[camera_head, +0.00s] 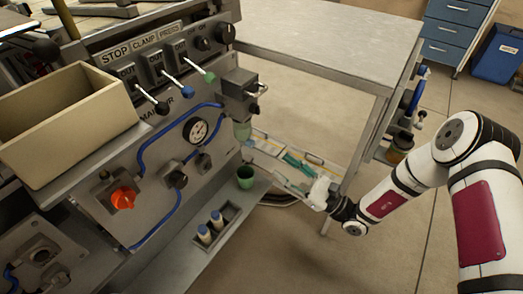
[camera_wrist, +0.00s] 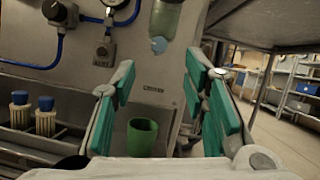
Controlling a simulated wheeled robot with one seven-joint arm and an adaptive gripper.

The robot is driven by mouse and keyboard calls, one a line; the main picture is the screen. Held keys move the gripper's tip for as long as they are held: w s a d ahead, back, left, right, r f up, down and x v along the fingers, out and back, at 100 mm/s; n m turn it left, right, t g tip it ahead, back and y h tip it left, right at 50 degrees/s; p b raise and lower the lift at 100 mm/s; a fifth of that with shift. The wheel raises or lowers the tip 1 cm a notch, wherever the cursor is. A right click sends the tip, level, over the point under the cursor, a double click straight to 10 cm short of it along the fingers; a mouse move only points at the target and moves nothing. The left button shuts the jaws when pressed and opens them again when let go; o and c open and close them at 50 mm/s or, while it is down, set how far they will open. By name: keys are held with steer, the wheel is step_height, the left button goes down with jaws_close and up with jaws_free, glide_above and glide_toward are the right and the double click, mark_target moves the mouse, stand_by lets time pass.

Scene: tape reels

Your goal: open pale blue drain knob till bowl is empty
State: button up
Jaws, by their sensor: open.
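The clear filter bowl (camera_wrist: 166,18) hangs at the top of the wrist view, cut off by the frame edge, with greenish liquid inside. The pale blue drain knob (camera_wrist: 158,45) sits at its bottom end. In the head view the bowl (camera_head: 242,130) hangs under the grey regulator on the panel's right end; I cannot make out the knob there. My gripper (camera_wrist: 160,72) is open and empty, its teal-padded fingers spread below and to either side of the knob, touching nothing. In the head view my gripper (camera_head: 290,168) is to the right of the bowl and lower.
A green cup (camera_wrist: 142,137) stands below the bowl; it also shows in the head view (camera_head: 245,177). Two blue-capped bottles (camera_head: 210,228) stand in a tray to its left. A pressure gauge (camera_head: 197,131) and blue hoses are on the panel. A grey table (camera_head: 330,35) stands to the right.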

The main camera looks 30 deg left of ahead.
mark_target(253, 144)
steer(key=b+x, duration=0.1)
steer(key=x, duration=0.8)
steer(key=shift+s+a+b, duration=0.1)
steer(key=shift+a+b, duration=0.05)
steer(key=shift+b, duration=0.25)
jaws_close()
